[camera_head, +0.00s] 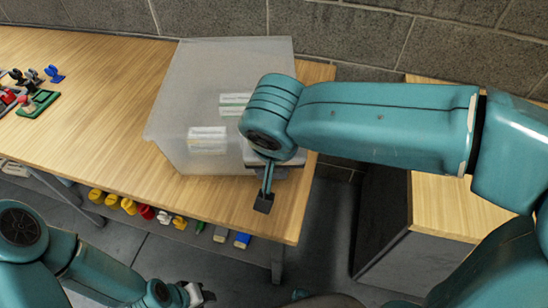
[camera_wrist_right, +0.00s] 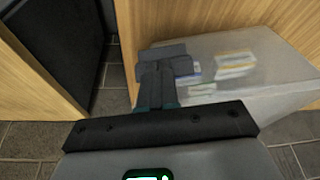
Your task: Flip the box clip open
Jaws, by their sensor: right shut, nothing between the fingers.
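A translucent whitish box (camera_head: 190,90) stands on the wooden table in the head view, with pale labelled items showing through its side. The box also shows in the wrist view (camera_wrist_right: 255,92), to the right of my fingers. My right gripper (camera_head: 264,202) is shut and empty, pointing down just off the box's near right corner. In the wrist view my right gripper (camera_wrist_right: 166,55) has its fingers together, overlapping the box's left edge; I cannot tell whether they touch it. No clip can be made out; my right wrist covers part of the box. My left gripper (camera_head: 200,295) is low, away from the table.
The wooden table (camera_head: 90,110) has small coloured parts (camera_head: 35,95) at its far left. Several coloured items (camera_head: 135,206) sit below its front edge. A brick wall (camera_head: 345,35) stands behind. A wooden-topped cabinet (camera_head: 440,205) stands at right across a gap.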

